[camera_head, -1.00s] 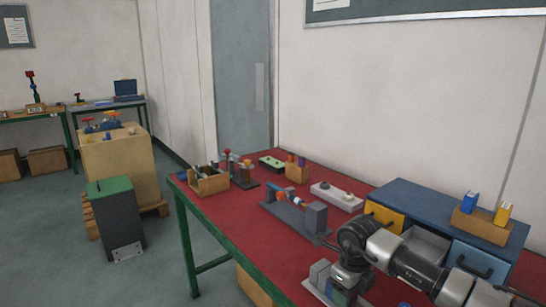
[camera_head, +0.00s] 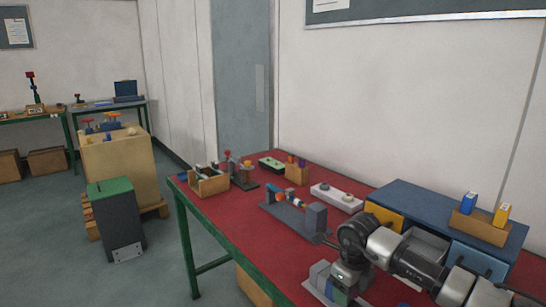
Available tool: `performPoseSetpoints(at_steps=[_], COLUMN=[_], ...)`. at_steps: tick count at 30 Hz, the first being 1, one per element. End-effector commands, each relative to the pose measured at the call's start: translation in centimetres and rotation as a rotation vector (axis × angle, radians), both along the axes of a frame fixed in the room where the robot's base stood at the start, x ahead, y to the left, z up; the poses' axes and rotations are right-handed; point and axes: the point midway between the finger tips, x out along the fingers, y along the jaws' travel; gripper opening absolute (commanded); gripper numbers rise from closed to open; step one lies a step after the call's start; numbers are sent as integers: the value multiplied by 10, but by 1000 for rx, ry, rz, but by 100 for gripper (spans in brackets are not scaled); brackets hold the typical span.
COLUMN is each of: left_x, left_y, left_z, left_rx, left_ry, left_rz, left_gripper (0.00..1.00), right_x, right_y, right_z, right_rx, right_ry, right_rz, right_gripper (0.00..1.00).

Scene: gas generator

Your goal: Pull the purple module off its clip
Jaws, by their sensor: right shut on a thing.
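My right gripper (camera_head: 346,287) points down at a small row of modules (camera_head: 320,273) on a light base at the front of the red table (camera_head: 235,225). A grey module, a bluish one and a green one (camera_head: 340,297) show to its left and below. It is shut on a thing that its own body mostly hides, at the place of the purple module. I cannot make out the purple module's faces or its clip. My left gripper is not in view.
A blue drawer cabinet (camera_head: 425,205) stands close behind my right arm, with a drawer open. A grey fixture (camera_head: 295,213) and a white strip (camera_head: 337,197) stand further back. The table's left front is clear.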

Motion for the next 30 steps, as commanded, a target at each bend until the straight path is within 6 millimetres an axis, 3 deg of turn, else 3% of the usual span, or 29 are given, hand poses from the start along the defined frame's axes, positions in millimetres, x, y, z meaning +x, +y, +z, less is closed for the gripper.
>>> performPoseSetpoints(at_steps=[17,30], left_x=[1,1], left_y=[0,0], left_z=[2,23], left_rx=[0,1], left_ry=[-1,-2], left_rz=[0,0], left_gripper=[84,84], right_x=[0,0], right_y=[0,0], right_z=[4,36], right_rx=[0,-1], right_ry=[0,-1], right_rz=[0,0], right_gripper=[1,1])
